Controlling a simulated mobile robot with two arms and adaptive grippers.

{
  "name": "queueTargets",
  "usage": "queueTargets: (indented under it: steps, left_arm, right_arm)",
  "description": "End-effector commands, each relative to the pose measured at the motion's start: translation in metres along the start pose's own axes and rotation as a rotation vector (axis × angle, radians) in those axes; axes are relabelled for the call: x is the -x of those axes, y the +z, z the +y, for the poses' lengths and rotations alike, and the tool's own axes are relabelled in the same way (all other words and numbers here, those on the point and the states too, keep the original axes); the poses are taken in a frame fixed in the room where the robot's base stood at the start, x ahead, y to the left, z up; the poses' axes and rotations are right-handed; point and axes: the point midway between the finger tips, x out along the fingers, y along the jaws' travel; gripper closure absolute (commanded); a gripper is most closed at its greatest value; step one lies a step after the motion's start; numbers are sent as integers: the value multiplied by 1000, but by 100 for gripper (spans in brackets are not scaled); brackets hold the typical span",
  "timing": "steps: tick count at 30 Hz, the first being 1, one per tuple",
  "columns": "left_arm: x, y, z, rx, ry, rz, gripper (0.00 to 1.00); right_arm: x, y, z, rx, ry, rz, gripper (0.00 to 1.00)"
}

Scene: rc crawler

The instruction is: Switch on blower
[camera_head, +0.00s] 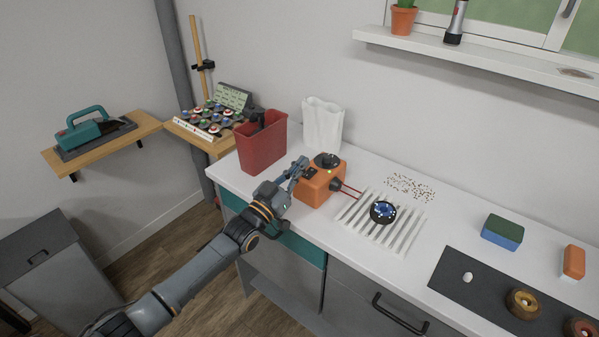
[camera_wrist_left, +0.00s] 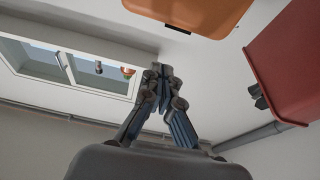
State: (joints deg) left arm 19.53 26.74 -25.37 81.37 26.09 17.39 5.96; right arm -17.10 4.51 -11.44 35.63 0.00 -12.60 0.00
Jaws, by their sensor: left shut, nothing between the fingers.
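An orange box-shaped device (camera_head: 312,190), which looks like the blower, stands on the white counter. It has a round black part (camera_head: 327,160) on top, a small green spot on its upper face and a dark nozzle (camera_head: 336,185) facing right. My left gripper (camera_head: 298,167) is shut and empty at the device's left side, its tips close to the upper left edge. I cannot tell whether they touch. In the left wrist view the shut fingers (camera_wrist_left: 162,74) point up the picture, with the orange device (camera_wrist_left: 195,14) above them. My right gripper is not in view.
A red bin (camera_head: 262,148) stands just left of the gripper, with a white container (camera_head: 322,124) behind. A slatted white rack (camera_head: 365,228) holding a blue-and-black round part (camera_head: 383,211) lies right of the device. A green-and-blue sponge (camera_head: 502,232) and dark mat (camera_head: 450,275) are further right.

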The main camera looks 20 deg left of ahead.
Motion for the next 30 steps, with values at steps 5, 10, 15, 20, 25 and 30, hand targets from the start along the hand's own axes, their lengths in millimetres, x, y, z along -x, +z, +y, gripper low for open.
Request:
queueTargets:
  steps: [5, 10, 15, 20, 25, 30]
  left_arm:
    - [50, 17, 0, -1, 1, -9, 100]
    - [80, 20, 0, -1, 1, -6, 100]
    - [96, 21, 1, -1, 1, -4, 100]
    - [99, 21, 0, -1, 1, -3, 100]
    - [99, 20, 0, -1, 1, -3, 100]
    - [99, 21, 0, -1, 1, -3, 100]
  right_arm:
    - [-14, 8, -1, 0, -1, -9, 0]
    - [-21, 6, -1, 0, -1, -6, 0]
    - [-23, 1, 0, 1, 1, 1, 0]
    - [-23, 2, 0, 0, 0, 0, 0]
    - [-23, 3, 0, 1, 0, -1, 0]
    - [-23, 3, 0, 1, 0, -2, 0]
